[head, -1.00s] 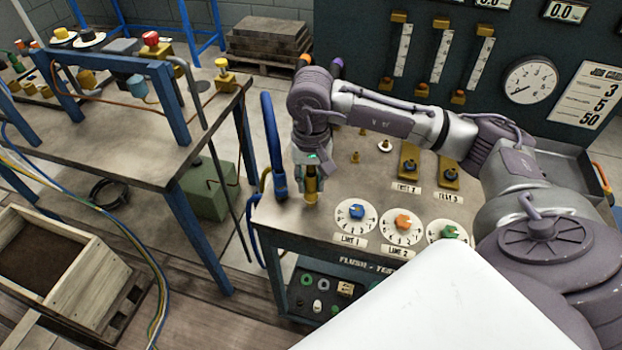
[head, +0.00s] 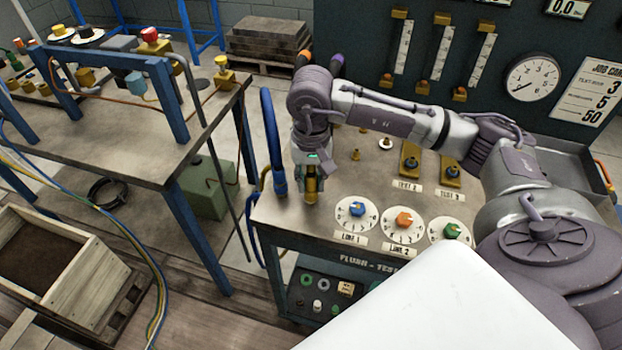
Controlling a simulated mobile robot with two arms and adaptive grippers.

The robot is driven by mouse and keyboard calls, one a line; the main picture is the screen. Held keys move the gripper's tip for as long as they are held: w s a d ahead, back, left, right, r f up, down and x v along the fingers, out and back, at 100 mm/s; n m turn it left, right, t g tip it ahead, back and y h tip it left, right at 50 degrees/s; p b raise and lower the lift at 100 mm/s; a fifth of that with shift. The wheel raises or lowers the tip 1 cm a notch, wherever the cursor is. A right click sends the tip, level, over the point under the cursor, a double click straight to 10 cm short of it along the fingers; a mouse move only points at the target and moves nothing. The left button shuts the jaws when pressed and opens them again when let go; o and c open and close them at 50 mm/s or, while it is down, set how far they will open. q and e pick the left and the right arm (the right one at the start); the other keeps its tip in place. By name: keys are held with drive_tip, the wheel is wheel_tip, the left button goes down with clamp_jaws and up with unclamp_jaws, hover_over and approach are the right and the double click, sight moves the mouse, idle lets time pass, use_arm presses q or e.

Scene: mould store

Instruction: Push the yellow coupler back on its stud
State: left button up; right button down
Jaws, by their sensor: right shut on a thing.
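My right gripper (head: 311,188) points down at the left front corner of the grey bench top. It is shut on a small brass-yellow piece, apparently the yellow coupler (head: 311,197). The fingers hide most of the piece. I cannot tell whether it sits on a stud or how far down it is. My left gripper is not in view.
A thick blue hose (head: 273,140) stands just left of the gripper. A white dial with a blue knob (head: 357,212) lies close on the right, with more dials beyond. Brass studs (head: 356,154) stand behind. Another bench (head: 130,150) is at the left.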

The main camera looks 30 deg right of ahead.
drive_tip(key=shift+w+f+b, duration=0.1)
drive_tip(key=shift+b, duration=0.3)
idle(0.3)
drive_tip(key=c, duration=0.8)
unclamp_jaws()
wheel_tip(320, 180, up, 12)
drive_tip(key=shift+f, duration=0.1)
